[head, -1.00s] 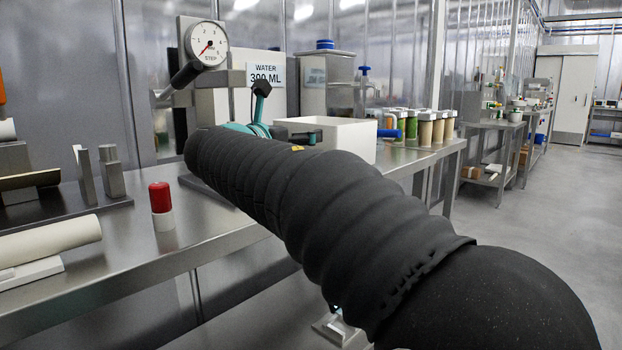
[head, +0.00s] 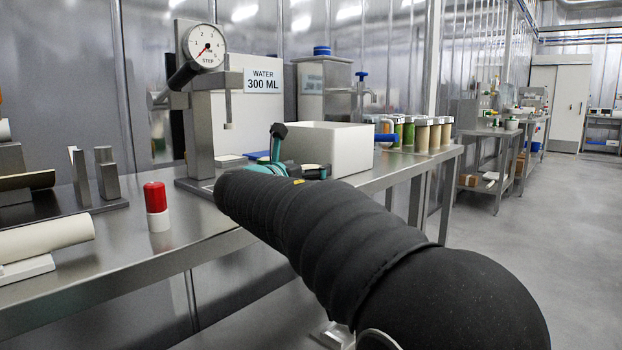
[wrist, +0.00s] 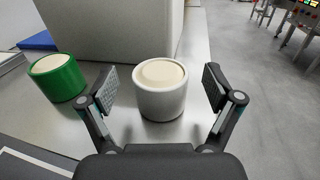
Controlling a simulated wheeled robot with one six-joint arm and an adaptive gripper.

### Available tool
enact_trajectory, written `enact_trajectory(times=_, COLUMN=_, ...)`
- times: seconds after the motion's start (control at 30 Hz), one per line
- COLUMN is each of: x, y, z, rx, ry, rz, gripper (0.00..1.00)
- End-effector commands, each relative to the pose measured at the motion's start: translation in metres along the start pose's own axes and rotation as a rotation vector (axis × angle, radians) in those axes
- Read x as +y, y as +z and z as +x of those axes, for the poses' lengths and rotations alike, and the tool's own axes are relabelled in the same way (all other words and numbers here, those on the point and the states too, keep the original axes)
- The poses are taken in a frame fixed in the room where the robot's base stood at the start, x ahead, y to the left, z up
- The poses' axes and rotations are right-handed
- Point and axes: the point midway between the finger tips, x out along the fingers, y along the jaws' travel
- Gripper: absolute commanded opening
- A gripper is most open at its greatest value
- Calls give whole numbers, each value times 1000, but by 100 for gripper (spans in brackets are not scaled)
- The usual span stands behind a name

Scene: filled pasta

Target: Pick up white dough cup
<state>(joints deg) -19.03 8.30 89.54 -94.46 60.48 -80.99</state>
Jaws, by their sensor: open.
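The white dough cup (wrist: 160,92), filled with pale dough, stands upright on the steel table in the wrist view. My gripper (wrist: 161,92) is open, with one finger on each side of the cup and a visible gap at both sides. In the head view only part of my gripper (head: 277,150) shows, in front of the large white box. The white cup is hidden there behind my arm.
A green cup of dough (wrist: 58,78) stands left of my gripper. A large white box (head: 333,145) stands just behind the white cup. A red-and-white container (head: 157,207) and a dial press (head: 203,47) are at left. Several filled jars (head: 423,134) line the table's right end.

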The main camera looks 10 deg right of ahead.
Motion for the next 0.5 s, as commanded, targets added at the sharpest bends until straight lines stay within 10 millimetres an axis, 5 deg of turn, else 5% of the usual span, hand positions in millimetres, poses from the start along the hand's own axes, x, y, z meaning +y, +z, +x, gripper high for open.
enact_trajectory(times=0.13, x=0, y=0, z=16, rx=0, ry=-1, rz=0, gripper=90)
enact_trajectory(times=0.43, x=0, y=0, z=20, rx=0, ry=1, rz=0, gripper=90)
enact_trajectory(times=0.5, x=0, y=0, z=20, rx=0, ry=1, rz=0, gripper=75)
